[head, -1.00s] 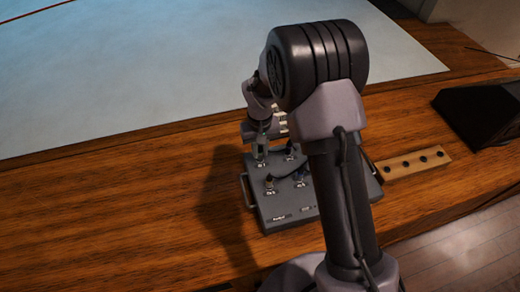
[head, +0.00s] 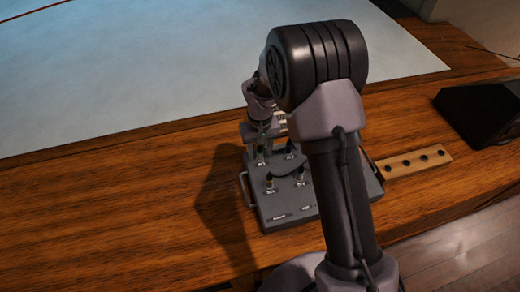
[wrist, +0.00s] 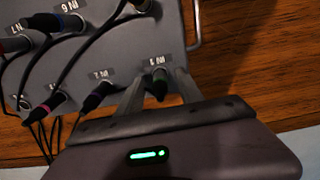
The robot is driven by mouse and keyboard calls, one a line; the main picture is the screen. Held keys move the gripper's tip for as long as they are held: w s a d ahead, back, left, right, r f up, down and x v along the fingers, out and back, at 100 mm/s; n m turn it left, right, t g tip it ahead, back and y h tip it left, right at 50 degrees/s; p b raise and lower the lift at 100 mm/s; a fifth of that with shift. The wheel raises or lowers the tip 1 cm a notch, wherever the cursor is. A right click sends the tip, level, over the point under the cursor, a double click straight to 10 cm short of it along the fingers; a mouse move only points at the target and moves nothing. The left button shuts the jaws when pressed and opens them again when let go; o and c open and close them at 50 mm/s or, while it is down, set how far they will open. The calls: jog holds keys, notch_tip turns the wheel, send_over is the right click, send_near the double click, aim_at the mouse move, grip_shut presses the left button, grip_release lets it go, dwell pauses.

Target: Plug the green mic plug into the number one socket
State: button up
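The green mic plug (wrist: 159,86) stands in the number one socket, beside the upside-down "IN 1" label (wrist: 157,60), in the wrist view. Its lower end is hidden from me. My gripper (wrist: 160,80) is open, with one grey finger on each side of the plug and a narrow gap to each. In the head view my gripper (head: 262,134) is over the far left corner of the grey mixing box (head: 285,212), just above a dark plug (head: 260,152). Its colour is too dark to tell there.
A wooden strip with holes (head: 415,162) is right of the box. The desk left of the box is clear.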

notch_tip(320, 180, up, 17)
jog(key=p, duration=0.5)
jog(key=shift+r, duration=0.2)
jog(key=s+d+r+m+t+y+b, duration=0.1)
jog(key=s+d+r+m+t+b, duration=0.15)
jog(key=s+r, duration=0.4)
jog(key=s+d+r+m+t+y+b, duration=0.1)
jog(key=s+d+r+m+b, duration=0.2)
jog(key=s, duration=0.7)
jog(key=s+f+m+t+b, duration=0.1)
jog(key=s+f+t+b, duration=0.1)
jog(key=s, duration=0.6)
jog(key=shift+s+d+b, duration=0.35)
jog(key=shift+d+b, duration=0.1)
